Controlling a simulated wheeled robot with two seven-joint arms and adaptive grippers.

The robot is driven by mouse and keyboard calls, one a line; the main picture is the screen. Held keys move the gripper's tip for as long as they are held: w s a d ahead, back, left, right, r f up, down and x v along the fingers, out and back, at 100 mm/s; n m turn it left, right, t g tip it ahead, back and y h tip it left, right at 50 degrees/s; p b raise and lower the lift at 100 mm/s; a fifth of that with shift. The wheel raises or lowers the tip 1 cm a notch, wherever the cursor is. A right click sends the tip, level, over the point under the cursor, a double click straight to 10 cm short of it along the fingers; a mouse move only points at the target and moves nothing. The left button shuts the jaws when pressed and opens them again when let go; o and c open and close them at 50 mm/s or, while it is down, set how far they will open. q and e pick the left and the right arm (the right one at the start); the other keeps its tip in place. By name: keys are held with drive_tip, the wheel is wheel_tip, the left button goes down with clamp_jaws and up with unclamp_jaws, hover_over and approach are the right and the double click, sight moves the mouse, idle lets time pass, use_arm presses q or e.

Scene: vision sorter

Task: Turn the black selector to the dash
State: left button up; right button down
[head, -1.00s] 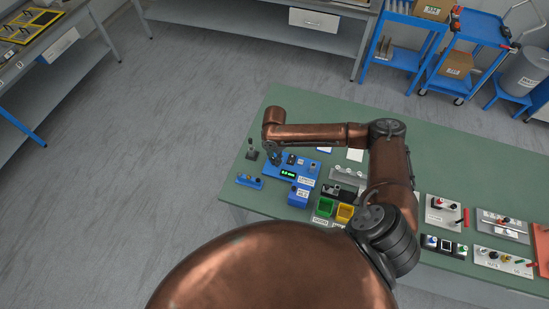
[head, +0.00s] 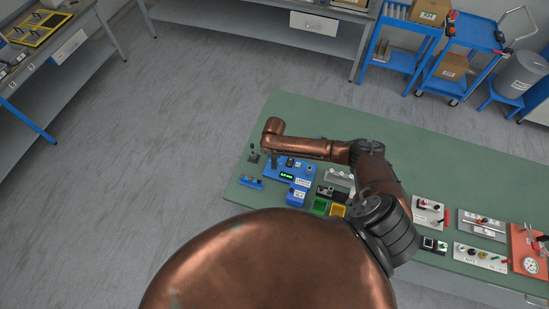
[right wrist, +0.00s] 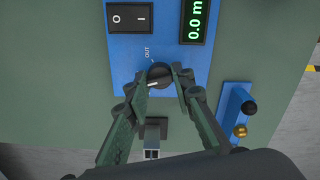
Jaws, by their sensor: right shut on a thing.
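The black selector (right wrist: 158,72) is a round knob on a blue panel (right wrist: 124,58) in the right wrist view. A pale pointer mark shows on its near side, toward the lower left. An OUT label stands above it; I cannot make out a dash. My right gripper (right wrist: 160,80) is shut on the selector, one finger on each side. In the head view my right arm reaches over to the blue unit (head: 271,174), and its fingers are small there. My left gripper is not in view.
On the panel are a rocker switch (right wrist: 130,17) and a green-digit display (right wrist: 196,18). A small blue block with a black knob and brass part (right wrist: 238,112) stands at right. Yellow and green bins (head: 320,206) sit nearby on the green bench (head: 440,165).

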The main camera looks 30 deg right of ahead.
drive_tip(key=shift+m+p, duration=1.35)
drive_tip(key=shift+m, duration=0.25)
drive_tip(key=c, duration=1.7)
unclamp_jaws()
drive_tip(key=shift+o, duration=0.2)
drive_tip(key=shift+r, duration=0.2)
wheel_tip(320, 180, up, 12)
drive_tip(key=shift+f, duration=0.15)
drive_tip(key=shift+f, duration=0.1)
